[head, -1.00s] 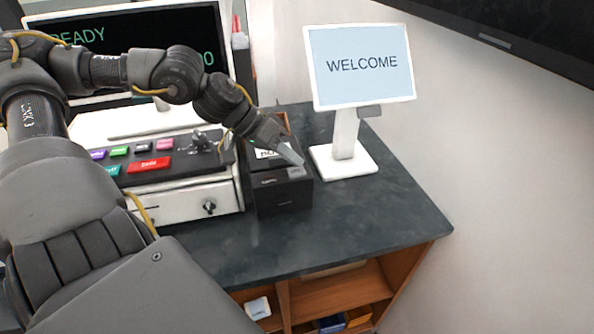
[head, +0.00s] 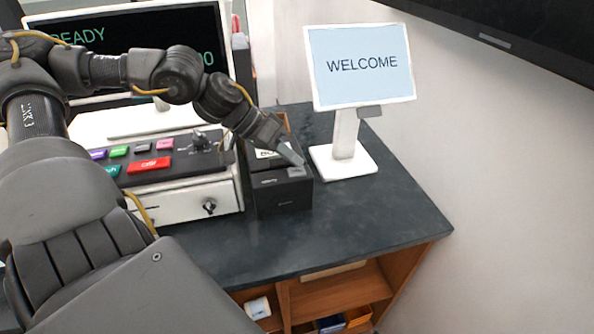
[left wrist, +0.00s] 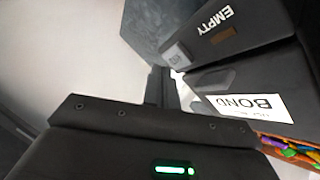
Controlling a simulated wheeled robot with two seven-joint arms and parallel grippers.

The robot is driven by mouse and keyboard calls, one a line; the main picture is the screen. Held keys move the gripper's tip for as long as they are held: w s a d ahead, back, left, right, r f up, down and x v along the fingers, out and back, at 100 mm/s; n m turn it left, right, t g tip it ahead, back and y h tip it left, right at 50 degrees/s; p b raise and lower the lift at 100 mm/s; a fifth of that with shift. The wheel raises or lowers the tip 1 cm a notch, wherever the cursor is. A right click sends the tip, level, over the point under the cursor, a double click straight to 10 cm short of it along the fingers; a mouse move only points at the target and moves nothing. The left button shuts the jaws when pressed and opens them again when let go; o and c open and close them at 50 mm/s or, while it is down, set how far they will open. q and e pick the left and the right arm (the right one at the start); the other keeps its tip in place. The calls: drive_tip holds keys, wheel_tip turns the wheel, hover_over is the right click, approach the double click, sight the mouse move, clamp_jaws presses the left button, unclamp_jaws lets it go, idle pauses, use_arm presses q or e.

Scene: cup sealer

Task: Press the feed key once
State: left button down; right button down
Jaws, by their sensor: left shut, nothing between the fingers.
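A small black printer (head: 283,199) stands on the dark counter, right of the register. A small grey key (head: 296,171) is on its top front corner; it also shows in the left wrist view (left wrist: 178,54), near the word EMPTY. A white slip with large lettering (left wrist: 245,105) shows on the printer. My left gripper (head: 298,161) is shut and empty, pointing down at the grey key. In the left wrist view its fingertips (left wrist: 160,75) lie close to the key; I cannot tell whether they touch. My right gripper is not in view.
A WELCOME screen (head: 361,65) on a white stand is just right of the printer. The register keypad (head: 150,165) with coloured keys is left, below a dark display (head: 185,30). The counter (head: 370,215) is clear at the front right.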

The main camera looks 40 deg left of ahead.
sight(291, 171)
use_arm(q)
drive_tip(key=shift+f, duration=0.1)
drive_tip(key=shift+f, duration=0.35)
drive_tip(key=shift+f+b, duration=0.45)
drive_tip(key=shift+b, duration=0.1)
idle(0.7)
idle(0.3)
drive_tip(key=shift+r+p, duration=0.85)
drive_tip(key=shift+r, duration=0.05)
wheel_tip(291, 171, up, 5)
drive_tip(key=p, duration=0.4)
drive_tip(key=shift+p, duration=0.4)
